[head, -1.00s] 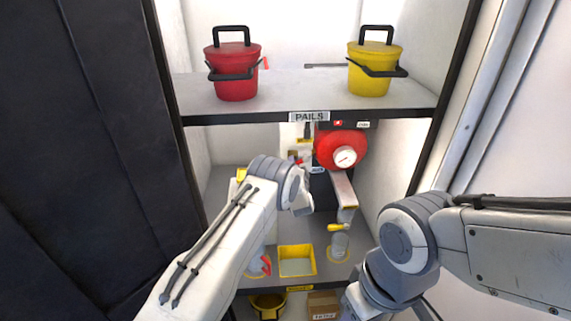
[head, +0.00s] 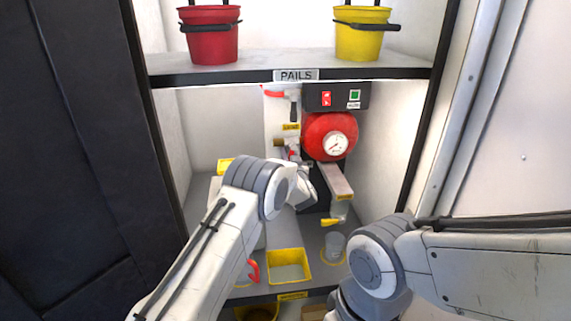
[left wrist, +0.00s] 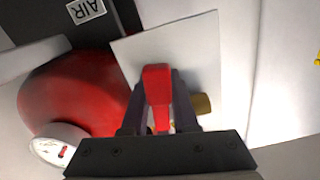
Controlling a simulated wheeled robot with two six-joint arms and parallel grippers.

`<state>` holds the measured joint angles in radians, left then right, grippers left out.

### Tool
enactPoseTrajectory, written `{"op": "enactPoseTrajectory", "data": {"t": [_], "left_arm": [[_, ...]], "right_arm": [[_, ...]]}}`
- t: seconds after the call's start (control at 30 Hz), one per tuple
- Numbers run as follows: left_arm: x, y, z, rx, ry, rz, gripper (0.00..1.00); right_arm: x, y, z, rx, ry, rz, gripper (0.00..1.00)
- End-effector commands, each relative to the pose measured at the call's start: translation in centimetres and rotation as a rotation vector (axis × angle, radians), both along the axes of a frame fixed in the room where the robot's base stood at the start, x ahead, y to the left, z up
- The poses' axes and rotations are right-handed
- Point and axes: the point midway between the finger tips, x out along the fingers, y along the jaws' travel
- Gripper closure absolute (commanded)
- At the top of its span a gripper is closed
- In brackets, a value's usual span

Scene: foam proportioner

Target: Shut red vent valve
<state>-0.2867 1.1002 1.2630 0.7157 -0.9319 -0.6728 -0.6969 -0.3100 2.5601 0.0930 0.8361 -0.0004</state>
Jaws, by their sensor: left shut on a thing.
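A red valve handle (left wrist: 157,80) stands between my left gripper's dark fingers (left wrist: 163,110) in the left wrist view, in front of a pale plate. My left gripper is shut on this handle. A brass fitting (left wrist: 203,104) is just right of the fingers. In the head view my left wrist hides most of the handle and fingers, and a bit of red shows by the pipework just above them. A second red lever (head: 262,92) sits higher on the panel, apart from the gripper. My right arm is at the lower right, its gripper out of view.
A red tank (head: 322,130) with a white gauge (head: 336,144) is close right of the left gripper. A shelf (head: 380,73) with a red pail (head: 209,42) and a yellow pail (head: 362,40) hangs above. A yellow tray (head: 287,265) stands on the counter below.

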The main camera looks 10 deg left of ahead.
Motion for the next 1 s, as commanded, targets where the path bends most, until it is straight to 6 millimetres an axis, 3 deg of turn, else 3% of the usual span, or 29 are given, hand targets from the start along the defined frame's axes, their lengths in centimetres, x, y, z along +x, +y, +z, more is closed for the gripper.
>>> {"op": "enactPoseTrajectory", "data": {"t": [0.03,0.3,0.97,1.0], "left_arm": [[0.0,-0.3,-0.5,-0.031,-0.008,-0.003,1.00],[0.2,-0.8,-0.4,-0.155,-0.040,-0.003,1.00],[0.2,-1.1,-0.2,-0.204,-0.052,-0.003,1.00],[0.2,-1.1,-0.2,-0.204,-0.052,-0.003,0.57]], "right_arm": [[0.0,0.0,-1.0,0.000,0.000,0.000,0.50],[0.0,0.0,-2.4,0.000,0.000,0.000,0.50],[0.0,0.0,-2.8,0.000,0.000,0.000,0.50],[0.0,0.0,-2.8,0.000,0.000,0.000,0.50]]}}
